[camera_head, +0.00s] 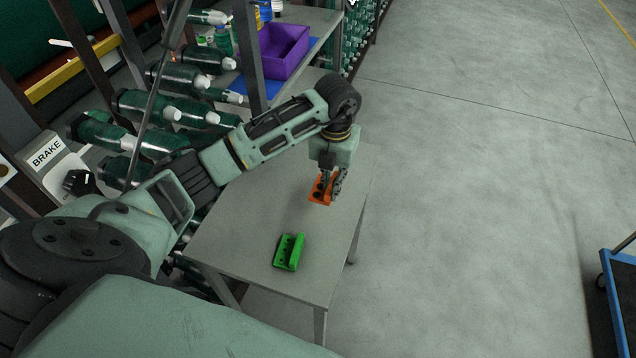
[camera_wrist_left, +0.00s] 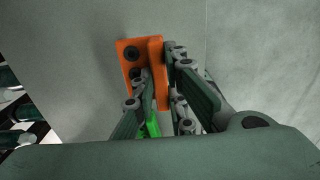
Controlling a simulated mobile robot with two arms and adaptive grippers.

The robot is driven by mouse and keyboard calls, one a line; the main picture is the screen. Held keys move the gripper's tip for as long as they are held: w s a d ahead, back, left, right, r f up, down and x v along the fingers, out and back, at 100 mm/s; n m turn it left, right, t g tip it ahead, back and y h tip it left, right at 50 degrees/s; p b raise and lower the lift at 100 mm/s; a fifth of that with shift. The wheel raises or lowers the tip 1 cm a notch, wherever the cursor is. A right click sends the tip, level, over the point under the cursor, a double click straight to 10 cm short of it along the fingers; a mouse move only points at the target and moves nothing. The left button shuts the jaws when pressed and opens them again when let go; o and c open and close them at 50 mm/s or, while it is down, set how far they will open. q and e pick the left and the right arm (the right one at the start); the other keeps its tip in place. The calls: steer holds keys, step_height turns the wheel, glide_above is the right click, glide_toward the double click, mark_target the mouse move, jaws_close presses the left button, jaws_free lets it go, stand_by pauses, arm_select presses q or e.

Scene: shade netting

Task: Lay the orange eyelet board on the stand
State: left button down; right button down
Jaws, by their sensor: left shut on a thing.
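The orange eyelet board (camera_head: 317,196) is by the grey table's right edge in the head view. In the left wrist view the orange board (camera_wrist_left: 130,54) shows dark round holes and a raised rib. My left gripper (camera_head: 328,192) points down and is shut on the board. Its fingers hide part of the board in the left wrist view (camera_wrist_left: 161,82). I cannot tell whether the board touches the grey tabletop (camera_head: 240,225), the only stand-like surface under it. My right gripper is not in view.
A green angled piece with holes (camera_head: 289,251) lies on the near part of the tabletop. A purple bin (camera_head: 271,52) stands on a shelf behind, near racks of green bobbins (camera_head: 150,105). A blue-edged cart (camera_head: 622,262) is at far right. The floor between is clear.

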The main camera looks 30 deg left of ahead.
mark_target(321, 184)
arm_select(q)
steer(key=a+f, duration=0.2)
steer(key=a, duration=0.1)
steer(key=shift+a, duration=0.1)
step_height(321, 184, down, 3)
steer(key=shift+p, duration=0.8)
steer(key=shift+f, duration=0.5)
steer(key=c, duration=2.2)
jaws_free()
steer(key=shift+f, duration=0.2)
steer(key=o, duration=0.4)
steer(key=shift+o, duration=0.2)
steer(key=shift+r, duration=0.1)
